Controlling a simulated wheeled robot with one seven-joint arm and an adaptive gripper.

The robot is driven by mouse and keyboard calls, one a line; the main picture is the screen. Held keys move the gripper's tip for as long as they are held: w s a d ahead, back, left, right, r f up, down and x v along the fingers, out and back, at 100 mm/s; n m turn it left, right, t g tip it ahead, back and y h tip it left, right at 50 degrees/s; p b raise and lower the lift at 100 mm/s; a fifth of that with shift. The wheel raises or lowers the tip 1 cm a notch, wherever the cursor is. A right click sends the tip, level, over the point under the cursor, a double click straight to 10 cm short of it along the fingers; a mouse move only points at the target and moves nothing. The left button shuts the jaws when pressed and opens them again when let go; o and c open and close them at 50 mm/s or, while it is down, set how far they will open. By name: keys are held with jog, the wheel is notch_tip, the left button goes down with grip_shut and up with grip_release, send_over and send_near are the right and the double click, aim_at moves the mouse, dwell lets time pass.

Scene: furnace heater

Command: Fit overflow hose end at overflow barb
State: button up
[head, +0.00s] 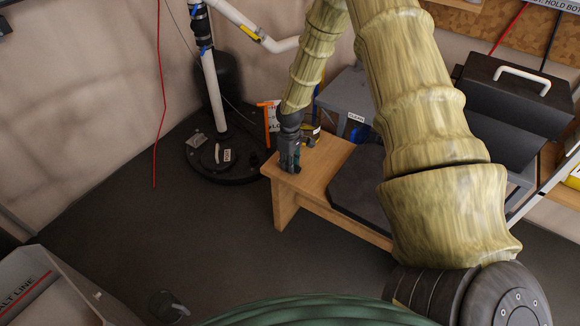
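My gripper (291,161) points down at the left end of a wooden bench (332,157), at or just above its top. It is small and dark here, and I cannot tell whether its fingers are apart or hold anything. I cannot make out the overflow hose end for certain. A small dark round piece with a grey spout (168,305) is on the floor side at the bottom left, beside a pale box marked with a salt line (28,283). I cannot tell whether this piece is the overflow barb.
A dark round sump lid (228,160) with a white pipe (211,90) stands behind, left of the bench. A dark pad (358,190) lies on the bench, partly behind my arm. A black case (515,95) is at the right. The floor (110,225) at left is clear.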

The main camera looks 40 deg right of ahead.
dwell(0.3)
notch_tip(320, 180, up, 4)
jog(key=shift+f+p, duration=0.15)
jog(key=shift+p, duration=0.35)
jog(key=s+a, duration=0.2)
jog(key=s, duration=0.5)
jog(key=s+a+r+p, duration=0.1)
jog(key=s+a, duration=0.2)
jog(key=s, duration=0.5)
jog(key=shift+a+r, duration=0.15)
jog(key=shift+a, duration=0.2)
jog(key=shift+o, duration=0.3)
